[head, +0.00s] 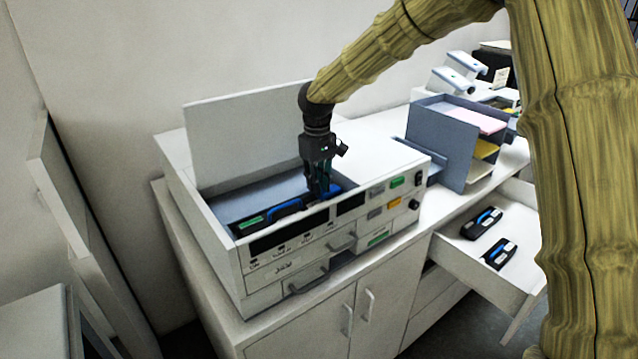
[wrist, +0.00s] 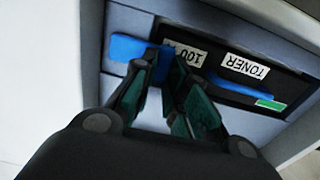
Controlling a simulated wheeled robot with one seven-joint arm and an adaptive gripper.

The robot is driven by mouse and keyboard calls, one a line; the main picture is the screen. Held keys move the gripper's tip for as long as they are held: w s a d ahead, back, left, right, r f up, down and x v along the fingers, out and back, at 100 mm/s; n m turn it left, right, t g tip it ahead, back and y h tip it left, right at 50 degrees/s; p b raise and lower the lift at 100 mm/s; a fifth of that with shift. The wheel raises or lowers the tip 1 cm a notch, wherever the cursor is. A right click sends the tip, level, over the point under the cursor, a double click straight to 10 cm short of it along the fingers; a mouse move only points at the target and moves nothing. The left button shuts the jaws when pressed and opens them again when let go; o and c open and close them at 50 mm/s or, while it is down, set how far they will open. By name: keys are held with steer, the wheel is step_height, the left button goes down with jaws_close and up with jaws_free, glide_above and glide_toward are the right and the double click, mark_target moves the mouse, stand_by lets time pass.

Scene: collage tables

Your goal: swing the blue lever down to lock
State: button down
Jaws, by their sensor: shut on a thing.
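A white printer-like machine (head: 340,240) stands on a cabinet with its lid (head: 240,135) raised. A black cartridge labelled TONER (wrist: 244,66) lies in its open bay, with a blue handle (wrist: 240,88) and a green label (wrist: 270,104). The blue lever (wrist: 128,47) sits at the other end of the cartridge, on the left in the wrist view. My gripper (head: 322,190) reaches down into the bay. In the wrist view its fingers (wrist: 165,68) are closed on the lever's inner part, which they partly hide.
A pulled-out drawer (head: 505,283) at the right holds two dark cartridges with blue parts (head: 482,223). A grey paper organiser (head: 438,140) stands on the counter right of the machine. The bay walls are close around my gripper.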

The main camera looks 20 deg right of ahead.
steer(key=c, duration=1.4)
jaws_free()
steer(key=shift+w+f, duration=0.1)
step_height(320, 180, up, 12)
steer(key=shift+a, duration=0.1)
